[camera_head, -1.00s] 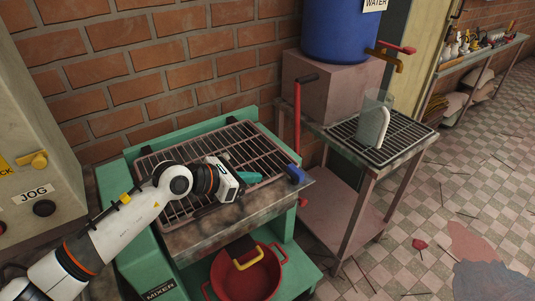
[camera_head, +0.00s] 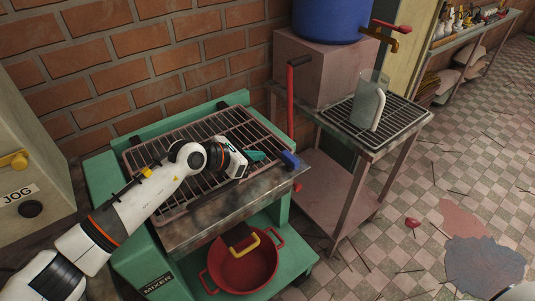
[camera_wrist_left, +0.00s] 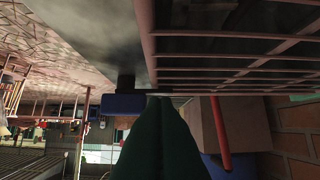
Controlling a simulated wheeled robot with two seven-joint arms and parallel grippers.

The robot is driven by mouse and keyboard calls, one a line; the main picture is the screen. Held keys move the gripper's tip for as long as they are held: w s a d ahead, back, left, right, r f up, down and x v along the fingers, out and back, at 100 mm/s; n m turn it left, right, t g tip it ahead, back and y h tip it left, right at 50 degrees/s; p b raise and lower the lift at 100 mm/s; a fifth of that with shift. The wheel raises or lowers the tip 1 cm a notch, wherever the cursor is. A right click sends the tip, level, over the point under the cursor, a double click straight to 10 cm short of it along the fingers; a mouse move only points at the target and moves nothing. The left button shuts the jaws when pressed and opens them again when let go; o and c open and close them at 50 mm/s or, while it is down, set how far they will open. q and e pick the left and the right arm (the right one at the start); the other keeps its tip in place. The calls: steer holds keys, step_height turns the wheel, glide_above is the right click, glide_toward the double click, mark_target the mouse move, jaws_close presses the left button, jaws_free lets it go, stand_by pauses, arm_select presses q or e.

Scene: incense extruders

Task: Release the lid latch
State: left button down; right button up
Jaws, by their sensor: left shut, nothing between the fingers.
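The mixer's lid is a barred grate (camera_head: 185,187) lying flat over the green mixer. A blue latch (camera_head: 290,160) sits at the right front corner of the lid, by the metal front plate. My left gripper (camera_head: 262,156) has teal fingers, is shut and empty, and points right toward the latch from just above the grate. In the left wrist view the shut fingers (camera_wrist_left: 158,103) reach up to the blue latch (camera_wrist_left: 122,104), beside and partly overlapping it; I cannot tell whether they touch. My right gripper is out of view.
A red lever (camera_head: 291,100) rises behind the latch. A side table (camera_head: 369,153) at the right bears a clear container (camera_head: 367,98). A brick wall (camera_head: 160,60) closes the back.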

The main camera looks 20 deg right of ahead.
mark_target(277, 155)
arm_select(q)
steer(key=shift+x, duration=2.35)
